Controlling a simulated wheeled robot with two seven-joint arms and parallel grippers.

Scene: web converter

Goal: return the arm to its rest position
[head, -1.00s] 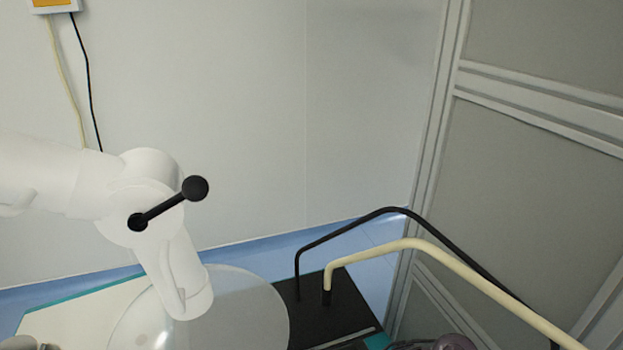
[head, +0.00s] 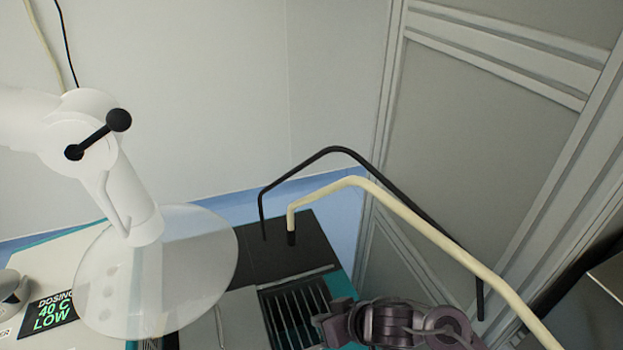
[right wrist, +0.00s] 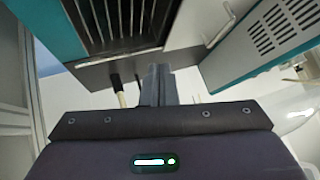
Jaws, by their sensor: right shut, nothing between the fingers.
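My right arm (head: 400,322), mauve and grey, shows at the bottom of the head view, beside the slotted dark panel. Its fingers are hard to make out there. In the right wrist view my right gripper (right wrist: 158,72) is shut and empty, its two grey fingers together below the slotted panel (right wrist: 115,22). Nothing is seen touching the fingers. The dark gripper body fills the bottom of that view. My left gripper is not in view.
A cream tube rail (head: 400,212) and a black one (head: 335,150) arch close by my right arm. A white jointed arm (head: 125,190) with a clear disc (head: 190,270) stands left. A grey panelled wall (head: 490,110) rises right. A "DOSING 40 C LOW" display (head: 52,312) is lower left.

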